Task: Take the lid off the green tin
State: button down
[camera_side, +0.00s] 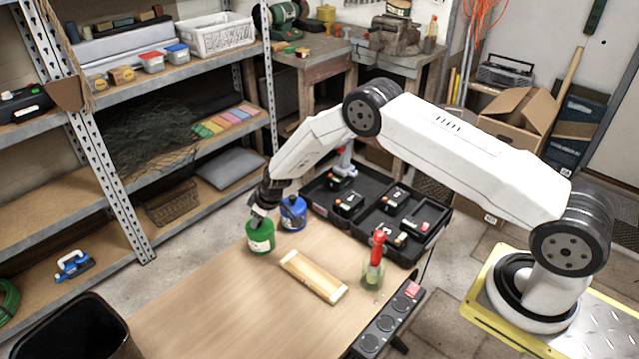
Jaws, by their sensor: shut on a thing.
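The green tin (261,237) stands upright on the wooden table near its far left edge, with a pale label on its side. My gripper (258,214) points down at the top of the tin and is shut on its lid. The lid is mostly hidden by the gripper, and I cannot tell whether it is still seated on the tin. A blue tin (293,213) stands just right of and behind the green one.
A wooden tray-like piece (314,277) and a clear bottle with a red top (374,262) stand on the table (215,300). A black organizer (325,203) with tools lies behind. A power strip (388,318) runs along the right edge. The table's front left is clear.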

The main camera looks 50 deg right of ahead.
jog(key=shift+r, duration=0.8)
jog(key=s+r, duration=1.1)
jog(key=s, duration=0.3)
jog(key=shift+d+r, duration=0.15)
jog(key=shift+d, duration=0.3)
